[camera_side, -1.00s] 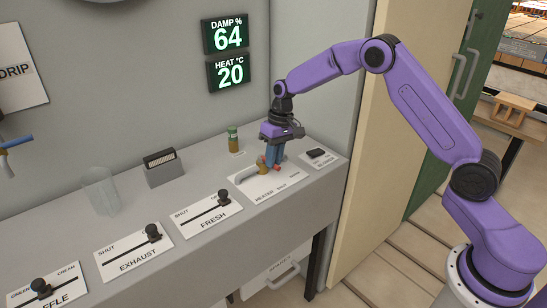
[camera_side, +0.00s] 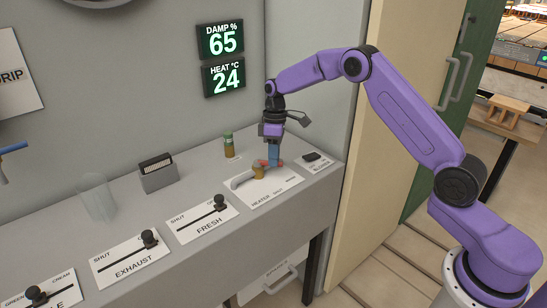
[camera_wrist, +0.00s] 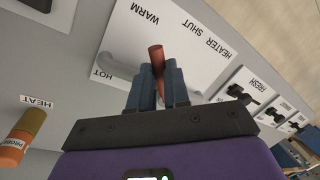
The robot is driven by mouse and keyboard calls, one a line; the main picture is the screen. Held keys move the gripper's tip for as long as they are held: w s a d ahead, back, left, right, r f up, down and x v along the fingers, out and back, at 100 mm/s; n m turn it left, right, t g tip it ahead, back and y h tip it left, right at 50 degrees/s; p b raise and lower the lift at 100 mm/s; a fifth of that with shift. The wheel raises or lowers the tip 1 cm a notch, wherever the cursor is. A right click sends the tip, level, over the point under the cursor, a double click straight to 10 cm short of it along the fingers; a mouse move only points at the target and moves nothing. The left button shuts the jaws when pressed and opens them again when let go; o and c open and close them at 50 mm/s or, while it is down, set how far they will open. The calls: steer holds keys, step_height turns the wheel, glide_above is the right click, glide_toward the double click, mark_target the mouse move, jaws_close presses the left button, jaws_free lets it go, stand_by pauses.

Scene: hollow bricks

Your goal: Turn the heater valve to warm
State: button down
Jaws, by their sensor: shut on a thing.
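The heater valve has a brass body (camera_side: 258,171) and a red handle (camera_side: 263,162), on a white card (camera_side: 265,193) at the right end of the grey bench. My gripper (camera_side: 274,161) points down over the valve. Its blue fingers are shut on the red handle, which also shows in the wrist view (camera_wrist: 156,54) between them. There, the handle's free end points up the picture, towards the side of the WARM label (camera_wrist: 145,15). SHUT is to its right and HOT to its left. The fingers hide part of the valve, so its exact angle is hard to tell.
Wall displays read damp 65 (camera_side: 219,40) and heat 24 (camera_side: 223,77). A clear cup (camera_side: 97,197) stands further left.

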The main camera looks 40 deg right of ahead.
steer(key=shift+w+n, duration=0.15)
steer(key=shift+n, duration=0.15)
steer(key=c, duration=1.1)
jaws_free()
step_height(320, 180, up, 17)
steer(key=w+d, duration=0.2)
steer(key=shift+w+d, duration=0.15)
steer(key=shift+d, duration=0.1)
steer(key=shift+r, duration=0.1)
